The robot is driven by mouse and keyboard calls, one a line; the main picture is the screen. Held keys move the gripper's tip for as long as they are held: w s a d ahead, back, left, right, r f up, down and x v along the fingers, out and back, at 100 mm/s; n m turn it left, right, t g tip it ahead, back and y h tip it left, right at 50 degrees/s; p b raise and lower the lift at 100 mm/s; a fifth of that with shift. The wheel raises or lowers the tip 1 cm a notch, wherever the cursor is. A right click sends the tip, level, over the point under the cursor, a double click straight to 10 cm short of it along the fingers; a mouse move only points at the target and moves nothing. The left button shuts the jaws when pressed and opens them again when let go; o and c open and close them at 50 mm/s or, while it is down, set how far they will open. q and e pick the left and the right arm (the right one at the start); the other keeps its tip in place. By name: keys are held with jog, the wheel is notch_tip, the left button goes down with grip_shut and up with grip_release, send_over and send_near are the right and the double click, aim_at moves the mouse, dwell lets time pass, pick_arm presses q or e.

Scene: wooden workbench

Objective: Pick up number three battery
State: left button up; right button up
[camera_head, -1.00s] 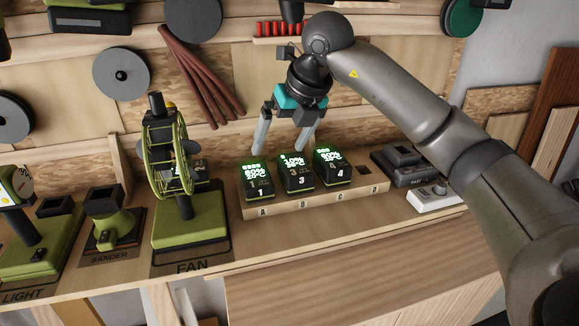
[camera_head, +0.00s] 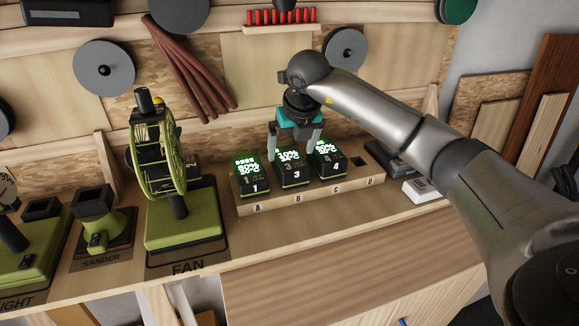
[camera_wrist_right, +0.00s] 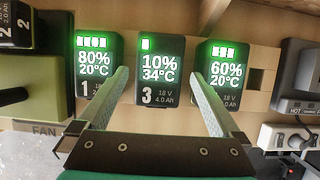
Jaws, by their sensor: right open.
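The number three battery (camera_head: 293,174) stands upright in slot B of a wooden holder (camera_head: 318,195) on the bench. It is black with a green-lit display; in the right wrist view (camera_wrist_right: 160,72) it reads 10%, 34°C. Battery 1 (camera_head: 251,184) stands to its left in slot A and battery 4 (camera_head: 328,165) to its right in slot C. Slot D is empty. My right gripper (camera_head: 293,155) is open, pointing down, its fingers on either side of the number three battery's top, in line with the gaps beside it. Contact cannot be made out. My left gripper is not in view.
A green fan (camera_head: 185,220) stands left of the holder, with a sander (camera_head: 97,222) beyond it. A black charger (camera_head: 392,165) and a white device (camera_head: 424,190) sit to the right. The wooden back wall rises close behind the batteries.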

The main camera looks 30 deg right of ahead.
aim_at(290, 158)
jog(key=x, duration=0.4)
jog(key=shift+f+p, duration=0.35)
jog(key=shift+f, duration=0.25)
jog(key=shift+c, duration=0.4)
grip_shut()
dwell(0.6)
jog(key=shift+r, duration=0.15)
